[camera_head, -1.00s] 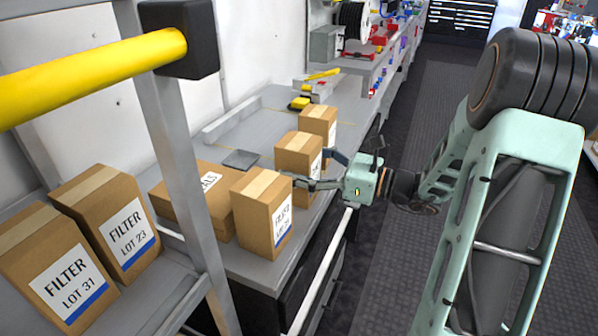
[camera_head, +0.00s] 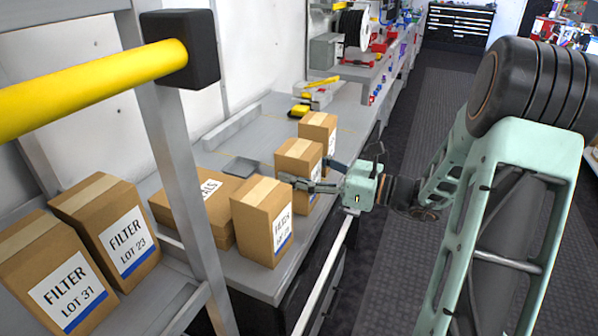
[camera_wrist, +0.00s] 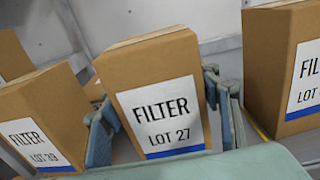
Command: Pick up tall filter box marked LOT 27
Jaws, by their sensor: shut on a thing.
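The tall brown filter box marked LOT 27 (camera_wrist: 160,92) stands upright in the middle of the wrist view, its white label with a blue stripe facing me. In the head view it is the middle of three tall boxes (camera_head: 296,160) on the grey bench. My gripper (camera_head: 304,172) reaches in from the right with one finger on each side of this box. In the wrist view the gripper's fingers (camera_wrist: 162,118) are shut on its left and right sides. The box's base is hidden in the wrist view by the gripper body.
Similar tall boxes stand close by, a nearer one (camera_head: 262,222) and a farther one (camera_head: 318,132). A low, wide carton (camera_head: 197,205) lies behind the nearer box. A grey upright post (camera_head: 182,170) and boxes LOT 31 (camera_head: 60,275) and LOT 23 (camera_head: 118,232) are at left.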

